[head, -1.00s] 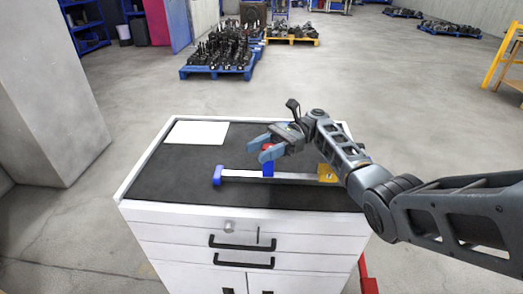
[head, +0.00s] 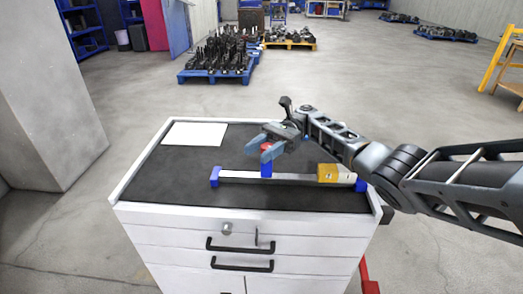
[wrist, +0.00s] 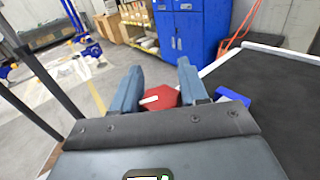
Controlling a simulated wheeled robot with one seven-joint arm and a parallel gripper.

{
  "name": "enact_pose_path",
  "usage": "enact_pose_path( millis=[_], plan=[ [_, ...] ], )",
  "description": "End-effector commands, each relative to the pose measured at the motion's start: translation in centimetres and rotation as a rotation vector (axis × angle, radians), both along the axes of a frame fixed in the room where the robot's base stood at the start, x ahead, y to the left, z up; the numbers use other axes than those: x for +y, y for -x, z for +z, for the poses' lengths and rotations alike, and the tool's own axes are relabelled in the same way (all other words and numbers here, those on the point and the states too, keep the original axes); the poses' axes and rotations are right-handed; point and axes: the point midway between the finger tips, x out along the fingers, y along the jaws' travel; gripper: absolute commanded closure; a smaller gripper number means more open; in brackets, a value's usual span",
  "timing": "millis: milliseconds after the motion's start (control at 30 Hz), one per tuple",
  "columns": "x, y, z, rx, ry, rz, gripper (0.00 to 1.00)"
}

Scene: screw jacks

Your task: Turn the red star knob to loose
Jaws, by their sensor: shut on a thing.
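The red star knob (wrist: 168,98) sits between the two blue-grey fingers of my gripper (wrist: 160,72) in the wrist view, with a white pointer mark on its top. In the head view the red knob (head: 266,147) shows only in part, on top of a blue post (head: 266,169). My gripper (head: 262,149) is shut on the knob there, and its fingers hide some of it. The post stands on a grey rail (head: 295,178) with blue end blocks, lying on the cabinet top. I cannot read the knob's loose or tight position.
A yellow block (head: 328,173) sits near the right end of the rail. A white sheet (head: 195,134) lies at the back left of the dark cabinet mat (head: 170,182). Behind the cabinet is open floor with a loaded blue pallet (head: 214,75).

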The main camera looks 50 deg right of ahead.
Motion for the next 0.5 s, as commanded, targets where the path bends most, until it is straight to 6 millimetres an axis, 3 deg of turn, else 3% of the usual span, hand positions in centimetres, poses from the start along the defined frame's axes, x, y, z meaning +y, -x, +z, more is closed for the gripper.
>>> enact_pose_path(
  millis=[133, 167, 200, 367, 500],
  plan=[
    [0.13, 0.01, -0.13, 0.002, 0.0, 0.002, 0.87],
    [0.13, 0.01, -0.14, 0.002, 0.0, 0.002, 0.56],
    [0.13, 0.01, -0.13, 0.002, 0.0, 0.002, 0.52],
    [0.09, 0.0, -0.08, 0.001, 0.0, 0.001, 0.37],
    [0.07, -0.01, -0.05, 0.001, 0.0, 0.001, 0.35]
  ],
)
